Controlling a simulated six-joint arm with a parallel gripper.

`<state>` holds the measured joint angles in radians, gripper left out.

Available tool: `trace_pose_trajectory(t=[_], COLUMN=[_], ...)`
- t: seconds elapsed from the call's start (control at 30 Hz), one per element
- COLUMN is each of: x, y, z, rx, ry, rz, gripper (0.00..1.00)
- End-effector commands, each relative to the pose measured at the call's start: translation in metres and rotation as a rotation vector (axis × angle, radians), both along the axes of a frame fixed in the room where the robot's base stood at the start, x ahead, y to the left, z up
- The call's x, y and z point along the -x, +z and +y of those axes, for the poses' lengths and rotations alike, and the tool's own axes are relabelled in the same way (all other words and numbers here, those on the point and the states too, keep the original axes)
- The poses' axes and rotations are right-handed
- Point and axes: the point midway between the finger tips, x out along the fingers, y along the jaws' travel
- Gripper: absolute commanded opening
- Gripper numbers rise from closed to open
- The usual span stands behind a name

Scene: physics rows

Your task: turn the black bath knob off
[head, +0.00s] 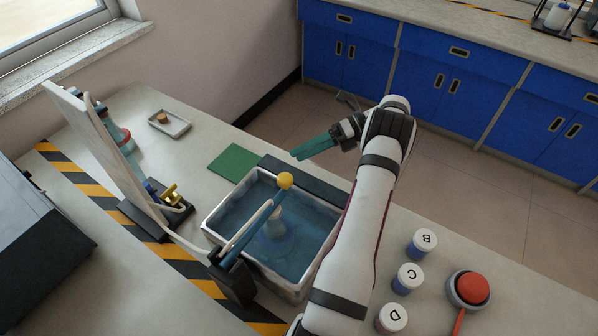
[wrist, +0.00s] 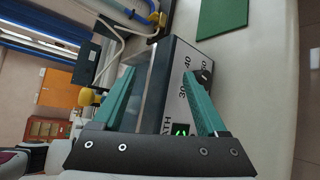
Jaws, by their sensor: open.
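The water bath (head: 213,222) is a white-rimmed basin of blue water with a dark control box (head: 308,181) along its far side. In the wrist view its pale panel (wrist: 184,100) shows the dial numbers 30, 40 and 50, part of the word BATH and a green-lit switch (wrist: 181,129). The black knob (wrist: 206,72) shows at the panel's right edge, partly hidden behind a finger. The head view does not show the knob. My gripper (head: 294,155) has teal fingers, open and empty, beyond the control box. In the wrist view the fingers (wrist: 158,66) spread in front of the panel.
A blue bar with a yellow ball (head: 285,180) reaches over the bath. A green mat (head: 235,163) and a small tray (head: 169,124) lie to the left. Lidded jars (head: 407,278) and a red button (head: 473,287) stand right of my arm.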

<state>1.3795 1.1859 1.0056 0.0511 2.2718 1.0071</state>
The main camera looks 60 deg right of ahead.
Motion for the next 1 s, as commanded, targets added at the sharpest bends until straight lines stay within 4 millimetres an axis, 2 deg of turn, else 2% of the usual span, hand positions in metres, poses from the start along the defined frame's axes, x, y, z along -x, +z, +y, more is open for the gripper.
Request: trace_pose_trajectory(t=[0.03, 0.1, 0.17, 0.2, 0.3, 0.4, 0.6, 0.8, 0.93, 0.97, 1.0], x=[-0.027, -0.056, -0.075, -0.083, -0.088, -0.082, -0.056, -0.022, 0.005, 0.014, 0.013], y=[0.027, 0.059, 0.087, 0.103, 0.133, 0.149, 0.163, 0.162, 0.151, 0.144, 0.14], z=[0.025, 0.067, 0.111, 0.141, 0.204, 0.25, 0.312, 0.354, 0.371, 0.371, 0.358], rx=[0.143, 0.355, 0.549, 0.672, 0.925, 1.101, 1.331, 1.466, 1.511, 1.5, 1.466], ry=[0.138, 0.348, 0.552, 0.686, 0.972, 1.183, 1.495, 1.752, 1.948, 2.03, 2.081], rz=[-0.028, -0.091, -0.169, -0.232, -0.388, -0.525, -0.755, -0.957, -1.086, -1.111, -1.072], gripper=[0.75, 0.75, 0.75, 0.75, 0.75, 0.75, 0.75, 0.75, 0.75, 0.75, 0.75])
